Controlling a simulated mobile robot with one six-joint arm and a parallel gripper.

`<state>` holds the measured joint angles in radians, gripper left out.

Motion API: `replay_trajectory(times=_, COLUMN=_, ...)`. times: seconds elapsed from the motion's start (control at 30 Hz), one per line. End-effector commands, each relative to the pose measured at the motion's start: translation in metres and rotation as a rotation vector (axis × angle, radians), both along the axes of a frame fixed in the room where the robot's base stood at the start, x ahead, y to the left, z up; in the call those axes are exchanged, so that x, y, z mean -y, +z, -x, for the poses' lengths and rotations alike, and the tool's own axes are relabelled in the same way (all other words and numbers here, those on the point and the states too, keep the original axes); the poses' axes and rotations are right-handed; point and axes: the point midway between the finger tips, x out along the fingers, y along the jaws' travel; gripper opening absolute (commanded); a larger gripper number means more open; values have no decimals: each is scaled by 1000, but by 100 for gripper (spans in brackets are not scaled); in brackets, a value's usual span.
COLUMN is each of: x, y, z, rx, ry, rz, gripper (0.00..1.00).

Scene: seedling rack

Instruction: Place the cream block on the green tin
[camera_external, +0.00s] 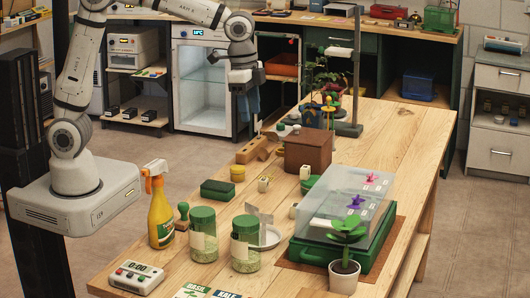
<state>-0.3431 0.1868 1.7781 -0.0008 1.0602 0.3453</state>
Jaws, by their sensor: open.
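A small cream block (263,184) sits on the wooden table, just right of a low dark green box (217,190) with a flat top that looks like the green tin. The block and the tin are apart. A second small pale block (305,172) stands farther right, near the brown box. My gripper (246,97) hangs high beyond the table's left edge, well above and behind the block. It is open and appears empty; its fingertips are small and dark in this view.
A yellow tub (237,173) stands close behind the tin and block. A brown box (308,150), a clear-domed green tray (340,250), green-lidded jars (203,235) and a spray bottle (161,215) surround them. Bare wood shows along the table's right side.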

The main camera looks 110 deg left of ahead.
Motion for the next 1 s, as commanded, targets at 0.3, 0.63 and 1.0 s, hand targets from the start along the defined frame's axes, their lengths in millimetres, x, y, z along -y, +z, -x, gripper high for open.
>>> replay_trajectory(times=0.3, x=120, y=13, z=126, rx=94, ry=-10, rz=11, gripper=48)
replay_trajectory(times=0.63, x=164, y=-17, z=215, rx=147, ry=-7, rz=38, gripper=48)
replay_trajectory(times=1.0, x=167, y=-21, z=222, rx=149, ry=-4, rz=41, gripper=48)
